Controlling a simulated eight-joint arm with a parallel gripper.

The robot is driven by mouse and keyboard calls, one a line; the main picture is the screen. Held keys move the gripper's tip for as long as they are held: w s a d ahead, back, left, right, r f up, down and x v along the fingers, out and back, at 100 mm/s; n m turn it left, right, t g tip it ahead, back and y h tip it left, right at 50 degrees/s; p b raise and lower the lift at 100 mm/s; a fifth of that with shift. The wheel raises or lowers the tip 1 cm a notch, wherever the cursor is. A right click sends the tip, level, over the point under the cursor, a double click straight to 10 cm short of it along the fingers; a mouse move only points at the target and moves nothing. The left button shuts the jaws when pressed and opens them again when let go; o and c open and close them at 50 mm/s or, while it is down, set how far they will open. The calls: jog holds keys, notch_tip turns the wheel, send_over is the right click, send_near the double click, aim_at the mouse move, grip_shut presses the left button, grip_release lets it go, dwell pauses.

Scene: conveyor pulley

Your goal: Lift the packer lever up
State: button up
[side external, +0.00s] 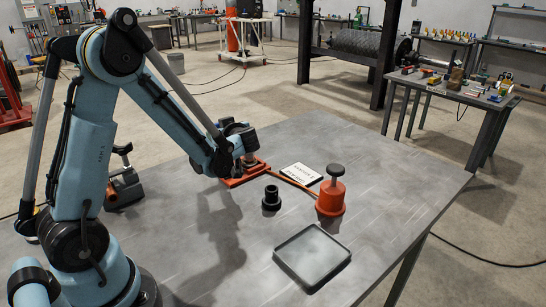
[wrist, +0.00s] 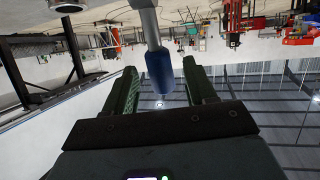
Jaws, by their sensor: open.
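A lever with a blue grip (wrist: 159,70) on a grey metal rod shows in the wrist view, between the two green-lined fingers of my gripper (wrist: 160,78). The fingers are apart, with a visible gap on each side of the grip. In the side view my gripper (side external: 238,150) is low over a red-orange base unit (side external: 243,180) on the grey table. My arm and gripper largely hide the lever there, so its angle is hard to tell. Whether the grip sits fully between the finger pads cannot be told.
An orange hose (side external: 293,184) runs from the base unit towards an orange cylinder with a dark knob (side external: 331,198). A black cylinder (side external: 271,199), a label plate (side external: 300,173) and a shallow tray (side external: 312,257) lie nearby. The table's right side (side external: 410,190) is clear.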

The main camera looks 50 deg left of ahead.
jog(key=v, duration=1.1)
jog(key=shift+d, duration=0.4)
